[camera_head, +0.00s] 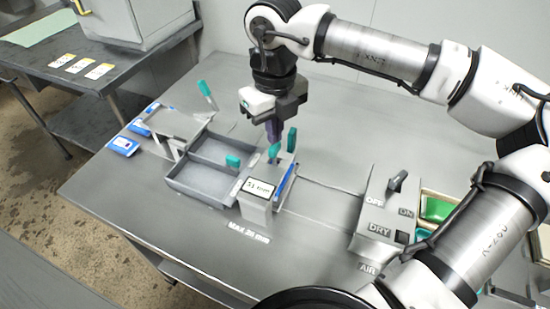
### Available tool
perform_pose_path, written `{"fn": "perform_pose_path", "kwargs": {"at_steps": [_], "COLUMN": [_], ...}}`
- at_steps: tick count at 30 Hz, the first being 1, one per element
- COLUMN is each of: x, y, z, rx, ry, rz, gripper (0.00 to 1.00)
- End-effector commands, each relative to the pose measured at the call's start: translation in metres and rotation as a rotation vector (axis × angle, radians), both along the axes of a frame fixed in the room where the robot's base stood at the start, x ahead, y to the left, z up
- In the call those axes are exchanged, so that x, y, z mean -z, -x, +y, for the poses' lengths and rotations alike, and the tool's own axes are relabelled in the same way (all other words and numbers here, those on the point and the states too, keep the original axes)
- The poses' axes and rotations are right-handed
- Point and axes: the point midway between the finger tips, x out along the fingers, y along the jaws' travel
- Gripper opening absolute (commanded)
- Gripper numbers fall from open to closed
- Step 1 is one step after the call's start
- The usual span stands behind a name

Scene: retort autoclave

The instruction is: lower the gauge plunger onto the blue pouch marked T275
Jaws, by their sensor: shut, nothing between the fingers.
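The gauge is a grey block with a display reading about "31 mm" (258,190), near the middle of the table. A teal knob (274,153), which looks like the plunger top, stands just behind the display. A blue pouch (286,181) shows as a thin tilted strip at the gauge's right side; no marking on it is legible. My gripper (273,138) points down just above the teal knob, shut and empty. I cannot tell whether the fingertips touch the knob. The gripper and display block hide the space under the plunger.
A grey divided tray (190,193) stands left of the gauge. Blue pouches (124,146) lie at the table's left edge by a metal stand. Other teal handles rise nearby. A switch box (385,215) and a green bin (437,209) are at right. The front table is clear.

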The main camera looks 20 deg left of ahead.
Motion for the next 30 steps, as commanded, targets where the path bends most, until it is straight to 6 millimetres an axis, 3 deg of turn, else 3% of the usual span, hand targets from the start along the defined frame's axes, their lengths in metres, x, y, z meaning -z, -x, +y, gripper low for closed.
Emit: {"fn": "perform_pose_path", "kwargs": {"at_steps": [24,30], "x": [-0.066,-0.068], "y": [0.000,0.000], "z": [0.000,0.000], "rx": [0.001,0.000], "ry": [0.000,0.000], "rz": [-0.001,0.000], "gripper": [0.00,0.00]}}
